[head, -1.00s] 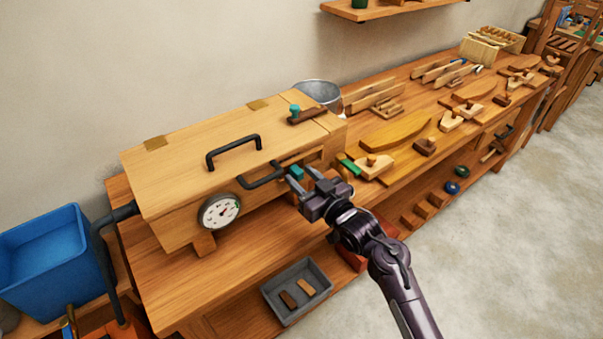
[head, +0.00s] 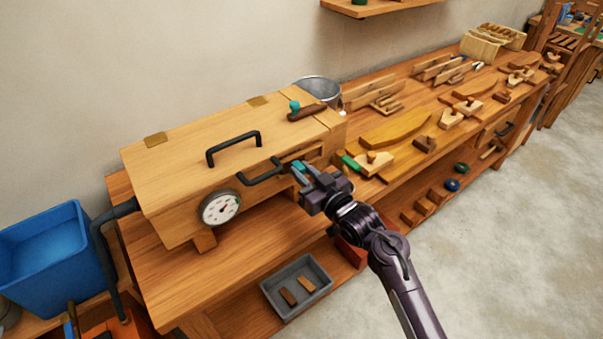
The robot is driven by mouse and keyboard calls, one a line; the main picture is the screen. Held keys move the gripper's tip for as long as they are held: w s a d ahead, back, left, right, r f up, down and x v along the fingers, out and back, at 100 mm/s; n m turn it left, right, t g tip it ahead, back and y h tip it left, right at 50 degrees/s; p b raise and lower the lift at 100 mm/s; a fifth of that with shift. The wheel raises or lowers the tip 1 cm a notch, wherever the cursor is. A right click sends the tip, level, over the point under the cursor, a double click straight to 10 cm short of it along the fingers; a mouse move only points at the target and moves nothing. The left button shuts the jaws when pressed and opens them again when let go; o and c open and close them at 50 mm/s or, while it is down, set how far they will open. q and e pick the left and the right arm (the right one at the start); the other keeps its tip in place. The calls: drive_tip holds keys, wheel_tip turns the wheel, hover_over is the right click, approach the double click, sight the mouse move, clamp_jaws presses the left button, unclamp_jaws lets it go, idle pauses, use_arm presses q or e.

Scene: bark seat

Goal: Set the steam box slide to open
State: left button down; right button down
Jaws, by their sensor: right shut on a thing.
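The steam box (head: 180,180) is a long pale wooden box on the bench at the left, with a black handle on its lid, another on its front and a round dial gauge (head: 221,208). The slide's teal knob (head: 298,166) sits on the front face near the right end, beside a dark slot. My right gripper (head: 301,172) is shut on the teal knob, its fingers hiding part of it. A second teal knob (head: 295,105) is on a dark wooden piece on top of the box. My left gripper is not in view.
A grey tray (head: 297,285) with small wood pieces lies on the lower shelf. Wooden tools and a metal bucket (head: 318,90) crowd the bench to the right and behind.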

drive_tip(key=w+d, duration=0.1)
drive_tip(key=d, duration=0.1)
drive_tip(key=w+d, duration=0.2)
drive_tip(key=shift+b, duration=0.4)
drive_tip(key=shift+s+r, duration=0.1)
drive_tip(key=c, duration=1.7)
unclamp_jaws()
drive_tip(key=shift+c, duration=0.2)
drive_tip(key=o, duration=0.5)
drive_tip(key=shift+d, duration=0.1)
drive_tip(key=shift+c, duration=0.2)
